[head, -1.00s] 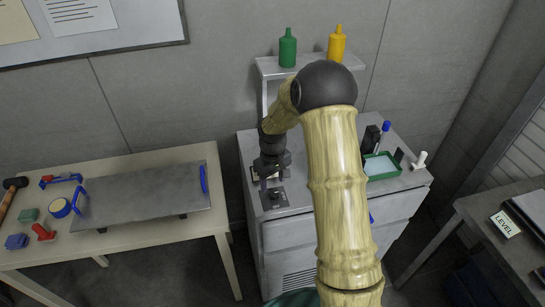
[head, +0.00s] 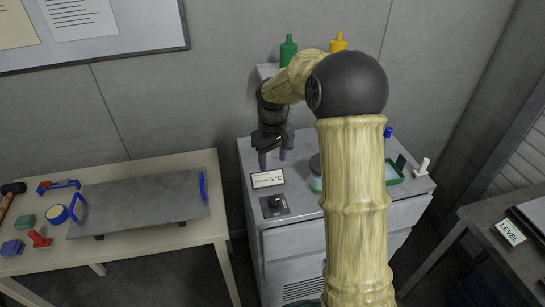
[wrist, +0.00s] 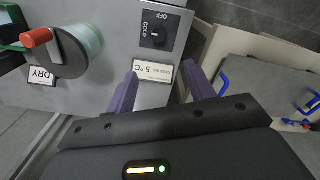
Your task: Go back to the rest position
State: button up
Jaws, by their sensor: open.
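My gripper (head: 272,157) hangs above the left part of the grey cabinet top (head: 310,207), its fingers pointing down. In the wrist view its two purple fingers (wrist: 163,92) are spread apart with nothing between them. Beyond the fingertips is a white label reading 5 °C (wrist: 153,71). The label also shows in the head view (head: 267,179), just below my gripper. A dark knob plate marked OFF and COLD (wrist: 158,30) lies beyond the label. My arm hides part of the cabinet top in the head view.
A round clear container with a dark lid and red knob (wrist: 72,50) stands beside a DRY label (wrist: 41,77). A green tray (head: 394,174) is at the cabinet's right. Green (head: 288,50) and yellow (head: 338,42) bottles stand behind. A table with a metal plate (head: 140,200) is left.

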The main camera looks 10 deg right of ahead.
jog(key=s+f+m+t, duration=0.1)
jog(key=s+m, duration=0.3)
jog(key=s, duration=1.7)
jog(key=shift+s+d+f+m+t, duration=0.2)
jog(key=shift+s+m+t, duration=0.1)
jog(key=shift+t, duration=0.5)
